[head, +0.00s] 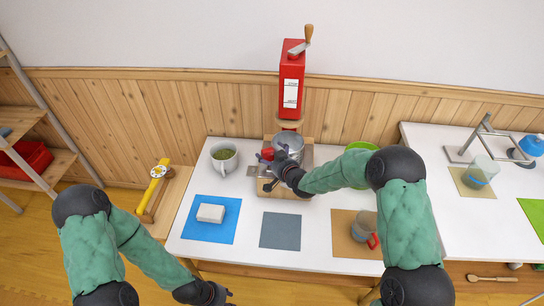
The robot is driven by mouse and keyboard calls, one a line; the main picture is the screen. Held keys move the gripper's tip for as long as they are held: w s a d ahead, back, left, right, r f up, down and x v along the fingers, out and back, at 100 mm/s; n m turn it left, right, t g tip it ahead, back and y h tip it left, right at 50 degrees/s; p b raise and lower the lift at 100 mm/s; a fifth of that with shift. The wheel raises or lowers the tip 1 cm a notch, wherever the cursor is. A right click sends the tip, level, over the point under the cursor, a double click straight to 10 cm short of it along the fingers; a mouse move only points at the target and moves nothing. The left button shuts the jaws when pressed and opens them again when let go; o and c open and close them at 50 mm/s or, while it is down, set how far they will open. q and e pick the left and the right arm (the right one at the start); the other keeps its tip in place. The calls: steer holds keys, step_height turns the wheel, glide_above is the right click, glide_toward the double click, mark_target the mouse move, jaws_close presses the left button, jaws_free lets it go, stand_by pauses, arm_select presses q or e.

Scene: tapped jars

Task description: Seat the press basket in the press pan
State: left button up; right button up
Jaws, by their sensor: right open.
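A grey metal cylinder (290,143), which looks like the press basket, stands upright on the wooden stand below the red crank unit. A flat metal piece (307,157) that may be the press pan shows around its foot; I cannot tell whether the cylinder sits fully in it. A red part (266,154) shows at the cylinder's left. My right gripper (272,173) is open, at the front left of the cylinder, and hides part of the stand; contact cannot be told. My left gripper (222,293) is low at the front edge, away from the stand, its jaws unclear.
A tall red crank unit (291,88) rises behind. A white block lies on a blue mat (225,232). The grey mat (280,231) is bare. A red-handled mug (364,226) stands front right.

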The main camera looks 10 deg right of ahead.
steer(key=shift+s, duration=0.1)
arm_select(q)
steer(key=shift+r+p, duration=1.15)
arm_select(e)
steer(key=v, duration=0.7)
steer(key=shift+s+r, duration=0.25)
steer(key=shift+s, duration=0.05)
stand_by(0.4)
steer(key=shift+s+d, duration=0.1)
steer(key=shift+d, duration=0.05)
steer(key=v, duration=1.2)
stand_by(0.3)
